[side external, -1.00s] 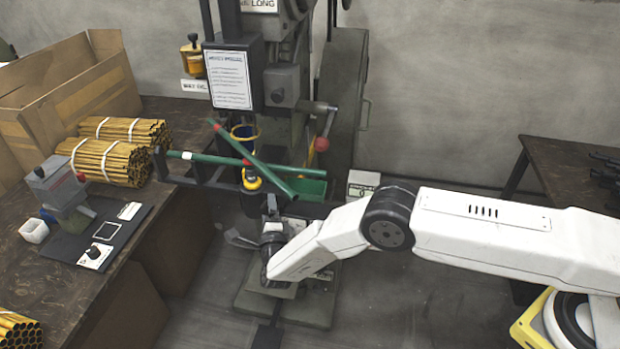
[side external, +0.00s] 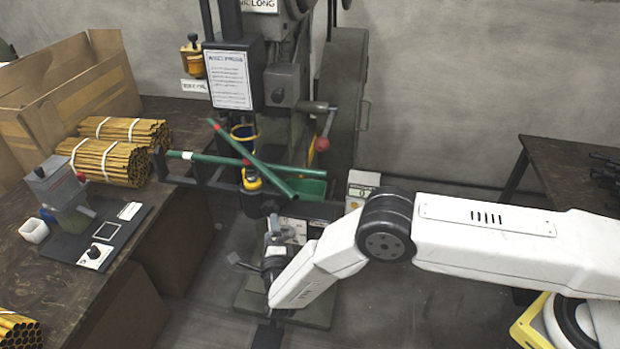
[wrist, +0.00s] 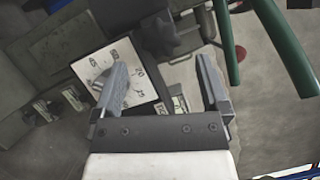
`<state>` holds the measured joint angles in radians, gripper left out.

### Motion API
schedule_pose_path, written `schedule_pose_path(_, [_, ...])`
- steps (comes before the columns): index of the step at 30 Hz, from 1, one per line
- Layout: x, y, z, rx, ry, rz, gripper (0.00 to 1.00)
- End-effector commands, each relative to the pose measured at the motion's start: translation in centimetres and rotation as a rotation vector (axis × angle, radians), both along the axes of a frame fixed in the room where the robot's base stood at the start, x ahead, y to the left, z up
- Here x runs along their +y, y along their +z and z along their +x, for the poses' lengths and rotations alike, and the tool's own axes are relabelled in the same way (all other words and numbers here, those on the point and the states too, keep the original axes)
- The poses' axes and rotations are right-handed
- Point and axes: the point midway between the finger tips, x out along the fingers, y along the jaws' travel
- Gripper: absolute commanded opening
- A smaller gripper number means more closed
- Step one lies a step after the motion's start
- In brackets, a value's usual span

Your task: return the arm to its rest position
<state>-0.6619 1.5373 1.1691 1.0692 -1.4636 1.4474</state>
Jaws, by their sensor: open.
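My gripper (side external: 253,244) is at the end of my white arm, low in front of the press base in the side external view. In the wrist view my gripper (wrist: 158,78) has its two grey fingers spread wide, with nothing held between them. A white numbered dial plate (wrist: 118,72) shows behind the left finger. It is too small to tell whether the fingers touch anything in the side external view. The arm is bent at its dark joint and reaches in from the right.
The press (side external: 285,85) stands at the centre. Two crossed green tubes (side external: 223,162) lie just above and left of my wrist. A left bench (side external: 155,235) holds yellow tube bundles (side external: 105,160) and a cardboard box (side external: 65,85).

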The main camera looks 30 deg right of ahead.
Motion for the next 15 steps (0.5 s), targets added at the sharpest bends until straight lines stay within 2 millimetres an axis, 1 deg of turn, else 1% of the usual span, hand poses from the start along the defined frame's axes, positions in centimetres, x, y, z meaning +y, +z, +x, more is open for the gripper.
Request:
schedule_pose_path(3, [0.43,-0.06,-0.96,0.0,0.0,0.0,0.95])
schedule_pose_path(6, [0.56,-0.07,-1.29,-0.002,-0.001,-0.001,0.95])
schedule_pose_path(15, [0.59,-0.1,-1.4,-0.001,-0.001,0.0,0.95])
